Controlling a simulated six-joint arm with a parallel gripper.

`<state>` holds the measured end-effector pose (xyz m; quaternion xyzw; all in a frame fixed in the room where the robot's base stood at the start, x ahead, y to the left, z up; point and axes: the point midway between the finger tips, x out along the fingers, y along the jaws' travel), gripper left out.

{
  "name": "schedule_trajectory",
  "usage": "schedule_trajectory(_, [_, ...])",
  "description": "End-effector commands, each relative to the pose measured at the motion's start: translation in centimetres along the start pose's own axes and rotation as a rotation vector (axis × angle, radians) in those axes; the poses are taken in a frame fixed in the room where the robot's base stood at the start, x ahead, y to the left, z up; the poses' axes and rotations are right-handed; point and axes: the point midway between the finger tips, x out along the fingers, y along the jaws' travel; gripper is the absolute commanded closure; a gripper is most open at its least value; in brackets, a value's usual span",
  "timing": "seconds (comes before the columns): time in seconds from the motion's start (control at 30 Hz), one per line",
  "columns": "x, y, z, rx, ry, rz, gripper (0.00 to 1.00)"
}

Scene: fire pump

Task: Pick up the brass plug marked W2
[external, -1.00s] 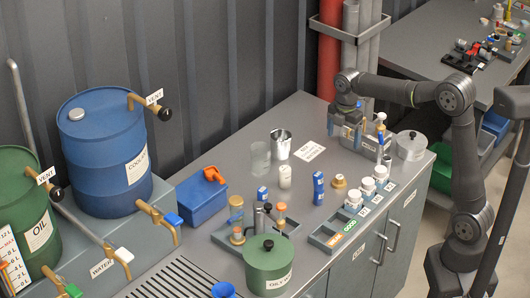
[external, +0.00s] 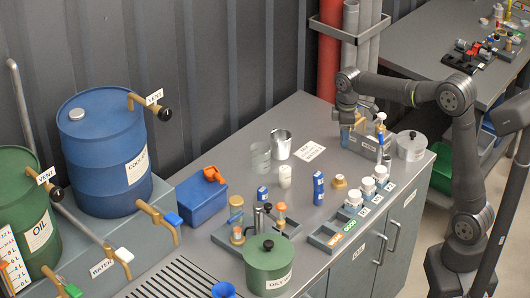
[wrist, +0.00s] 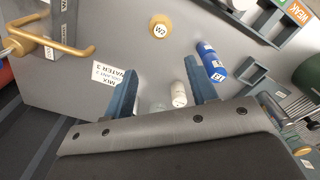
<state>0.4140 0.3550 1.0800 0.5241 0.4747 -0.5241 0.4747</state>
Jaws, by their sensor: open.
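The brass plug marked W2 (wrist: 160,28) stands on the bench in the wrist view, its pale round label facing up. It lies ahead of my fingertips, beyond the gap between them. In the external view a small brass plug (external: 339,181), seemingly the same one, stands right of a blue bottle; its mark is too small to read. My gripper (external: 352,120) is above the back right of the bench, behind the plug and apart from it. In the wrist view its two blue-grey fingers (wrist: 163,82) are spread wide, with nothing held between them.
The blue bottle (external: 318,188) and a white bottle (external: 284,176) stand left of the plug. White-capped bottles (external: 367,187) stand to its right, and a labelled tray (external: 338,238) in front. A grey holder (external: 365,143) sits below my gripper. A metal cup (external: 280,145) stands farther left.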

Motion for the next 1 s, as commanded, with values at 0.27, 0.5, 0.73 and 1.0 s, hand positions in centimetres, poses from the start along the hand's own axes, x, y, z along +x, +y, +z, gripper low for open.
schedule_trajectory(0.27, [-0.1, 0.0, 0.1, 0.288, 0.0, 0.0, 0.48])
schedule_trajectory(0.5, [3.1, 0.0, 0.1, 0.311, -0.004, -0.003, 0.48])
schedule_trajectory(0.73, [8.2, 0.0, 0.1, 0.309, -0.005, -0.003, 0.48])
schedule_trajectory(1.0, [11.9, 0.0, 0.1, 0.308, -0.002, -0.001, 0.48])
